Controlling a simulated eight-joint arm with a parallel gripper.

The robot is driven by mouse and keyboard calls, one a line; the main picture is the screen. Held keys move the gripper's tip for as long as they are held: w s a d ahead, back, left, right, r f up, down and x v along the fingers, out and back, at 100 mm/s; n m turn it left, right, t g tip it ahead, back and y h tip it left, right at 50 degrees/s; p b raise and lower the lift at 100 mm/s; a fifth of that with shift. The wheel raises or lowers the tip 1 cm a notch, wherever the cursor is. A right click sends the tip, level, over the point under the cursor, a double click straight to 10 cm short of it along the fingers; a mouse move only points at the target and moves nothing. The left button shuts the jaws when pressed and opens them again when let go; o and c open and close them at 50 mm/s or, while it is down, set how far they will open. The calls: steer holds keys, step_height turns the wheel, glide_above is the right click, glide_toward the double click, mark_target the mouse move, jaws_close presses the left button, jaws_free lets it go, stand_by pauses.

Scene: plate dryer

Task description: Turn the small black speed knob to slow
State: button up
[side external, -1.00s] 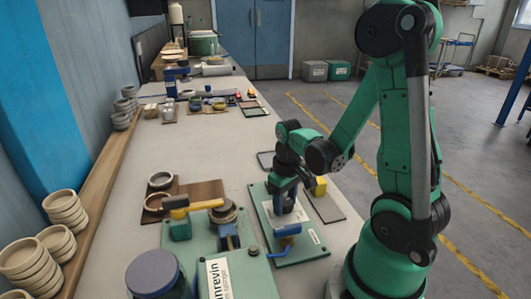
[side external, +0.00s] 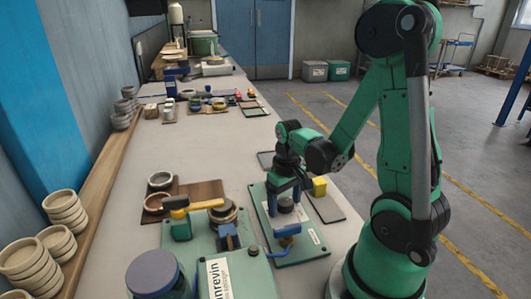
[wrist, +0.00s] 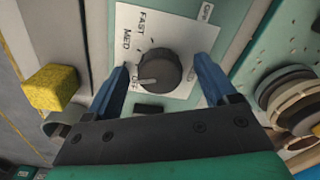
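The small black speed knob (wrist: 158,70) sits on a white dial plate (wrist: 187,32) in the wrist view. FAST and MED are printed at upper left of it, and a label by its lower left seems to read OFF. A light pointer mark on the knob points left, close to that label. No SLOW label is clearly readable. My gripper (wrist: 161,68) is open, its blue fingers on either side of the knob with visible gaps. In the side view the knob (side external: 285,205) shows between the fingers of my gripper (side external: 284,197).
A yellow block (wrist: 51,88) stands left of the dial plate in the wrist view. A blue lever (side external: 287,231) is just in front. Stacked bowls (side external: 64,207) line the wall.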

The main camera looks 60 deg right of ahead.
mark_target(284, 201)
steer(key=shift+r, duration=2.8)
steer(key=w+a+r+n+t, duration=0.4)
steer(key=a+r+t, duration=0.2)
steer(key=a, duration=0.6)
steer(key=shift+w+r+t, duration=0.2)
steer(key=shift+r+t, duration=0.15)
steer(key=shift+t, duration=0.25)
